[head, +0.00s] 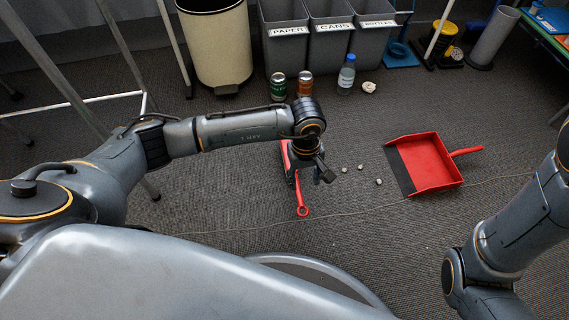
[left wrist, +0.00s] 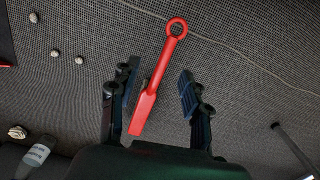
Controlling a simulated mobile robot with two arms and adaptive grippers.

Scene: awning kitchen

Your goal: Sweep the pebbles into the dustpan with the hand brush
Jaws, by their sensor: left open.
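The red hand brush (head: 302,199) lies on the carpet, its ring-ended handle toward me in the head view. My left gripper (head: 309,175) is above it, pointing down, and hides part of it. In the left wrist view the brush handle (left wrist: 160,78) runs between the two open fingers of my left gripper (left wrist: 157,82), with gaps on both sides. Small grey pebbles (head: 379,182) lie right of the gripper; they also show at upper left in the left wrist view (left wrist: 54,53). The red dustpan (head: 436,163) lies farther right, its dark lip facing the pebbles. My right gripper is out of view.
A green can (head: 278,87), an orange can (head: 305,84), a water bottle (head: 346,75) and a crumpled white ball (head: 369,87) stand before the grey bins (head: 330,45). A thin cord (head: 245,228) crosses the carpet. Carpet between brush and dustpan holds only pebbles.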

